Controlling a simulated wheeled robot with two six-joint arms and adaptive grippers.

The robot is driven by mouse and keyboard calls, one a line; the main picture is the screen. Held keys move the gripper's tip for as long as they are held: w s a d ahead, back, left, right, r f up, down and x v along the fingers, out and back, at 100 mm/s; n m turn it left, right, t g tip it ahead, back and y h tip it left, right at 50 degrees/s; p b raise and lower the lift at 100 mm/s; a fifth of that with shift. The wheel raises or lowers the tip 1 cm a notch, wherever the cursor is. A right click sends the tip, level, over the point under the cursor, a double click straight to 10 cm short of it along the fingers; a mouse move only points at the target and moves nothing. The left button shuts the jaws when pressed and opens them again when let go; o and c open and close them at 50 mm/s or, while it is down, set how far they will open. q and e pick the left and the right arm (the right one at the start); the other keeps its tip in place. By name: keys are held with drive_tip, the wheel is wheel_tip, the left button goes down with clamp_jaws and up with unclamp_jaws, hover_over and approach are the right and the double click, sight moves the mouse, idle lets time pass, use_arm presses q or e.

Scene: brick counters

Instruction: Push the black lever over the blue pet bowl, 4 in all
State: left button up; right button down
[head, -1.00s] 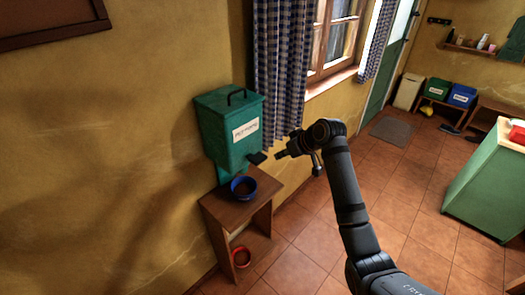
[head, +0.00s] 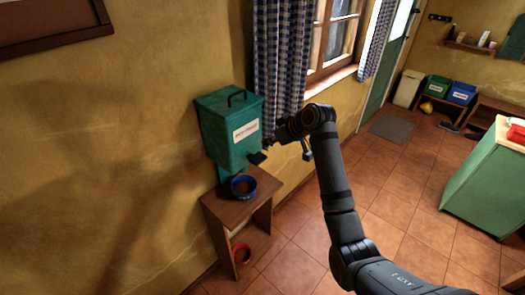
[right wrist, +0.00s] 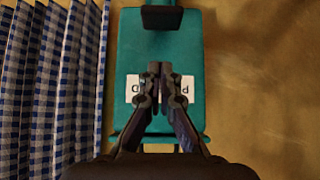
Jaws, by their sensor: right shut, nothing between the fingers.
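The green dispenser (head: 222,128) with a white label hangs on the wall. Its black lever (head: 257,158) sticks out at the lower right, and it also shows at the top of the right wrist view (right wrist: 161,17). The blue pet bowl (head: 243,196) stands below on a small wooden table, with something brown inside. My right gripper (head: 269,143) is shut and empty, just above and to the right of the lever. In the right wrist view its closed fingertips (right wrist: 160,68) are in front of the label, apart from the lever. My left gripper is not in view.
A checked curtain (head: 281,60) hangs close beside the dispenser and my right gripper. A green counter (head: 485,185) stands at the right. The tiled floor between is clear.

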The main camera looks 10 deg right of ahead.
sight(262, 162)
drive_tip(key=p+x, duration=0.1)
drive_tip(key=x, duration=0.2)
drive_tip(key=shift+w+a+f, duration=0.2)
drive_tip(key=shift+w+a, duration=0.05)
drive_tip(key=shift+w, duration=0.05)
wheel_tip(262, 162, down, 4)
drive_tip(key=shift+r+p, duration=0.2)
drive_tip(key=shift+p, duration=0.45)
drive_tip(key=shift+f, duration=0.3)
drive_tip(key=shift+w+f, duration=0.1)
drive_tip(key=shift+f, duration=0.1)
drive_tip(key=shift+f, duration=0.1)
wheel_tip(262, 162, down, 3)
drive_tip(key=shift+f+b, duration=0.2)
drive_tip(key=shift+b, duration=0.7)
